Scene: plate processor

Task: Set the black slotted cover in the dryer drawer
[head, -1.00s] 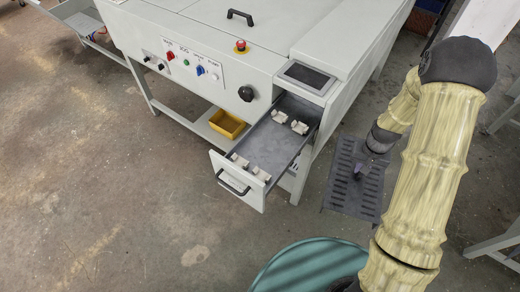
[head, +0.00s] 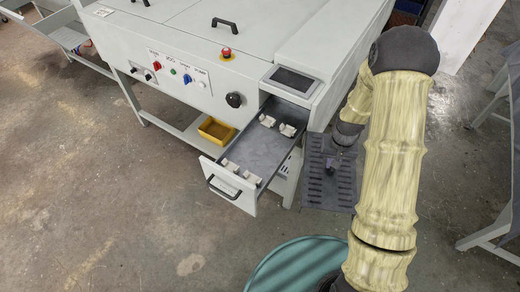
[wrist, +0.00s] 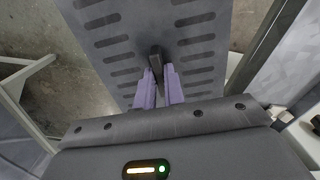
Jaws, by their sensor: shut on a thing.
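The black slotted cover (head: 318,186) is a flat dark plate with rows of slots, held to the right of the open dryer drawer in the head view. My gripper (head: 333,160) is above it, partly hidden by my arm. In the wrist view the purple fingers of my gripper (wrist: 159,82) are shut on the knob at the middle of the cover (wrist: 190,38). The dryer drawer (head: 228,190) is pulled out, with a grey floor and several pale blocks near its front and back. No cover lies in it.
The grey machine (head: 180,55) with a control panel stands behind the drawer. A yellow bin (head: 217,130) sits on its lower shelf. A round teal surface (head: 290,266) is at the bottom. Bare floor (head: 110,210) lies at left.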

